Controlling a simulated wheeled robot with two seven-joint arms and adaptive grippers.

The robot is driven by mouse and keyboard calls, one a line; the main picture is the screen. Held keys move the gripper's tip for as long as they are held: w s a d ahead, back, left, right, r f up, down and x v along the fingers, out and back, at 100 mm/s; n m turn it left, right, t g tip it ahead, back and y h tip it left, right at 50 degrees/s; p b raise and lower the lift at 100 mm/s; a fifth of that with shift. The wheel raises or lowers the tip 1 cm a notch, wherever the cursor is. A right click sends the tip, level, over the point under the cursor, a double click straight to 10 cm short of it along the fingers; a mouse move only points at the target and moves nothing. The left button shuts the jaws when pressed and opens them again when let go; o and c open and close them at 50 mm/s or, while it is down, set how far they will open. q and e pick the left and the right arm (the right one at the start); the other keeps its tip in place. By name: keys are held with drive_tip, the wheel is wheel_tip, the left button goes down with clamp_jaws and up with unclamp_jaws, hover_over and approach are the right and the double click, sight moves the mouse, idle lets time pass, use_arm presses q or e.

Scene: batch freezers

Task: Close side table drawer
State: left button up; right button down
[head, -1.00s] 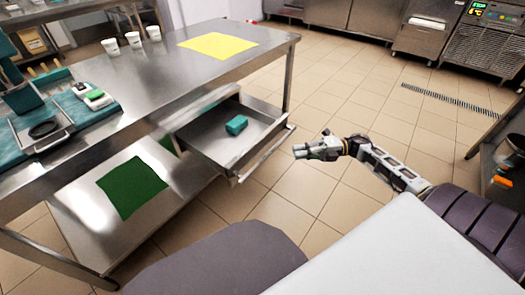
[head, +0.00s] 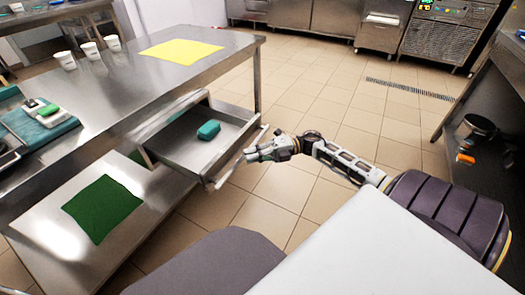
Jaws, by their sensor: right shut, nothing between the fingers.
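The side table's steel drawer (head: 188,160) is pulled out from under the steel table top (head: 170,75). A teal block (head: 208,130) lies inside it. The drawer's front with its bar handle (head: 238,157) faces right. My right gripper (head: 247,156) is shut and empty, with its fingertips right at the drawer front near the handle; I cannot tell whether they touch it. My left gripper is not in view.
White cups (head: 88,50) and a yellow sheet (head: 181,51) are on the table top. A green cloth (head: 102,208) lies on the lower shelf. A dark pot (head: 478,128) is on a shelf at the right. The tiled floor beyond my right arm is clear.

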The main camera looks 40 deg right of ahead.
sight(223, 155)
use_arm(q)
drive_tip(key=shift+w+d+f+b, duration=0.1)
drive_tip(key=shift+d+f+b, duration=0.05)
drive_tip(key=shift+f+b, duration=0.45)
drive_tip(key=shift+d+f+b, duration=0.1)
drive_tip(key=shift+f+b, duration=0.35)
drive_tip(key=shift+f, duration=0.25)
use_arm(e)
drive_tip(key=shift+w+a, duration=0.75)
drive_tip(key=shift+w, duration=0.35)
drive_tip(key=shift+w+a, duration=0.75)
drive_tip(key=shift+w, duration=0.3)
